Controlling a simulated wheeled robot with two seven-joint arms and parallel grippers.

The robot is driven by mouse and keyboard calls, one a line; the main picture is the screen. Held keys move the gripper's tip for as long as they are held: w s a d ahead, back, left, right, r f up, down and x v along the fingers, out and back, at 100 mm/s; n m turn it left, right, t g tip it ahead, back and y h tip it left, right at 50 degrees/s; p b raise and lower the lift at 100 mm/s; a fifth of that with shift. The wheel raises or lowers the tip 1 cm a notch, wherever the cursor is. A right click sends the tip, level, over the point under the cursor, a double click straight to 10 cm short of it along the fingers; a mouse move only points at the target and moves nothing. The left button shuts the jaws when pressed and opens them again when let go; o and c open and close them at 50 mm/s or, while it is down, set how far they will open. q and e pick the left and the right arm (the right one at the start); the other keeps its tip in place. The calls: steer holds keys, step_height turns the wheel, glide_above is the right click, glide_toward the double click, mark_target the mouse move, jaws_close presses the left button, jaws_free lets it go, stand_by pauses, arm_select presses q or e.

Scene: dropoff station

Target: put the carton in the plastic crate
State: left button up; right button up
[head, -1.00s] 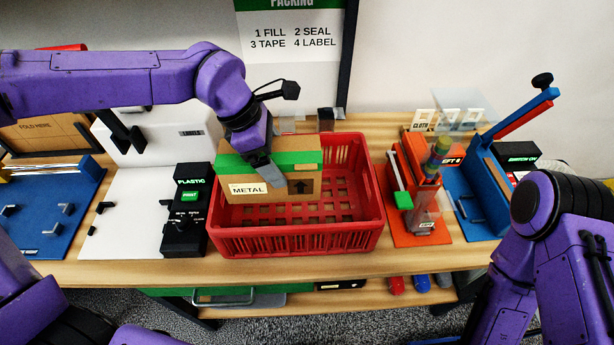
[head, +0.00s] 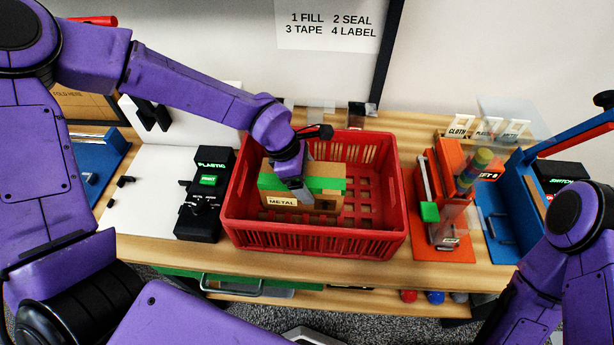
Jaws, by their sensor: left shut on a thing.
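The carton (head: 329,186) is a brown cardboard box with a green band and a white METAL label. It is inside the red plastic crate (head: 316,242), toward its left side, and looks level. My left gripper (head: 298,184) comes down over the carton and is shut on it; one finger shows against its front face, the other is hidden. I cannot tell whether the carton touches the crate floor. My right arm shows at the right edge, but its gripper is out of view.
A black label printer (head: 206,196) stands just left of the crate. An orange stand (head: 443,244) with a green-tipped lever and a blue lever press (head: 507,215) stand to the right. The crate's right half is empty. A wall sign (head: 335,25) hangs behind.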

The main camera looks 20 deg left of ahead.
arm_select(q)
steer(key=o, duration=1)
steer(key=shift+f, duration=0.1)
steer(key=shift+c, duration=0.2)
steer(key=shift+r, duration=0.35)
steer(key=v, duration=1.1)
steer(key=shift+s+a+r+b, duration=0.15)
steer(key=shift+a+r+b, duration=0.1)
steer(key=shift+b, duration=0.15)
